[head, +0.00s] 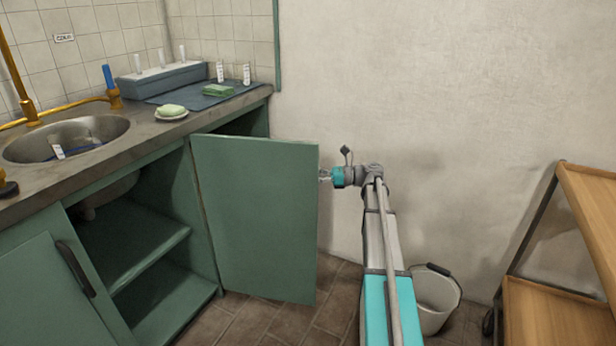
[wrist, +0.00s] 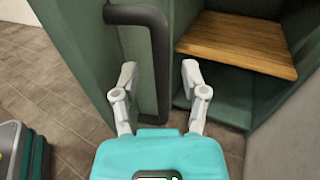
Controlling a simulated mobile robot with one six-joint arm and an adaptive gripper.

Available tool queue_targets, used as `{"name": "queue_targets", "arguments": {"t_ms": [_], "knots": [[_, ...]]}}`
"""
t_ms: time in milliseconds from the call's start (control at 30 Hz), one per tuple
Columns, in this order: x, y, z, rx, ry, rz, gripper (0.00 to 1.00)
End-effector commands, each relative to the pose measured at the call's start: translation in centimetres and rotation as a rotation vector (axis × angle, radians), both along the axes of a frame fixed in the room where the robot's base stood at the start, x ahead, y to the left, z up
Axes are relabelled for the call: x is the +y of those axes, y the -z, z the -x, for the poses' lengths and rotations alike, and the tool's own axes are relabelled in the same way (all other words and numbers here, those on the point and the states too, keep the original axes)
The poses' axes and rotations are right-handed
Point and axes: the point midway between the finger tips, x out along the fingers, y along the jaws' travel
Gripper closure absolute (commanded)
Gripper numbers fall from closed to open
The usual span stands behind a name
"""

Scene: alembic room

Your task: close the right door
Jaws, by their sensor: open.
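The right door (head: 258,220), a green panel, stands swung open in front of the counter's right compartment in the head view. My gripper (head: 324,175) is at the door's right edge, its fingers partly hidden by it. In the wrist view the door's green face (wrist: 82,45) is on the left and carries a black bar handle (wrist: 160,45). My open gripper (wrist: 159,76) has one finger on each side of the handle in the picture. I cannot tell whether either finger touches it.
An open compartment with green shelves (head: 135,250) lies under the sink (head: 70,138). A wooden shelf (wrist: 238,45) shows inside the cabinet. A white bucket (head: 435,300) and a wooden cart (head: 560,315) stand on the right. The wall is close behind the door.

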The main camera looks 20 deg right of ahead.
Motion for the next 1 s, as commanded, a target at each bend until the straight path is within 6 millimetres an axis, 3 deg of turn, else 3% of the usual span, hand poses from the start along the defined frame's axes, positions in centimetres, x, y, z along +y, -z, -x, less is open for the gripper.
{"name": "queue_targets", "arguments": {"t_ms": [233, 667, 933, 1000], "knots": [[2.0, 0.0, -0.9, 0.000, 0.000, 0.000, 0.43], [2.3, 0.0, -1.1, 0.000, 0.002, 0.000, 0.45], [2.2, 0.0, -1.1, 0.000, 0.002, 0.000, 0.95], [2.2, 0.0, -1.1, 0.000, 0.002, 0.000, 1.00]]}}
